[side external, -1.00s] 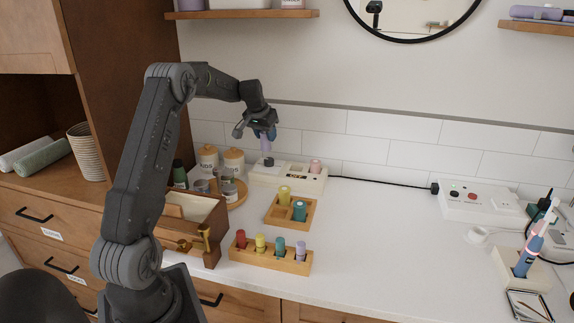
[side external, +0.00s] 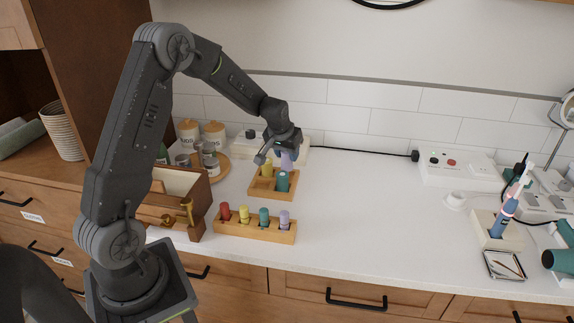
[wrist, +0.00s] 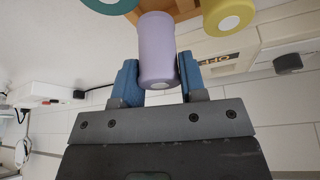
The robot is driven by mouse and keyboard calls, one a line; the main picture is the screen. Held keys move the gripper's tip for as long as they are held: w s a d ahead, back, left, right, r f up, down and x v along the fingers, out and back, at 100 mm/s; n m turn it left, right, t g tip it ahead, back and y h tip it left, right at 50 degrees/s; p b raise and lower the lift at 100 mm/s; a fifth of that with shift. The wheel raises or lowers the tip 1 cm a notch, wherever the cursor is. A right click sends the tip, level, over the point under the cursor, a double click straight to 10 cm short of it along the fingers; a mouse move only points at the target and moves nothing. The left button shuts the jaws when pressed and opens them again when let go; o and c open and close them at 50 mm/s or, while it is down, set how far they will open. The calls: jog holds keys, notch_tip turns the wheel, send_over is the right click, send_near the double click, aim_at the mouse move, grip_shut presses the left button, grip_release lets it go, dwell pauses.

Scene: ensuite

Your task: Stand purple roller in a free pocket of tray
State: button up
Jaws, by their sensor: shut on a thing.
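My gripper (side external: 284,148) is shut on the purple roller (side external: 287,160), which is upright. In the wrist view the roller (wrist: 158,45) is between the two blue fingers of my gripper (wrist: 158,82). The roller is at the back right of the wooden tray (side external: 262,195), behind the teal roller (side external: 282,182). A yellow roller (side external: 267,170) stands at the tray's back left. The tray's front left pocket looks empty. The purple roller's lower end is hidden, so I cannot tell if it is above or inside the back right pocket.
A wooden rack (side external: 255,231) with red, yellow, teal and lilac pegs stands in front of the tray. A brown box (side external: 185,188) is to the left. A cream unit (side external: 240,143) is behind.

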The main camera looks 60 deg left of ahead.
aim_at(287, 163)
jog(key=shift+f, duration=1.8)
jog(key=shift+f, duration=0.1)
jog(key=o, duration=0.6)
jog(key=shift+o, duration=0.2)
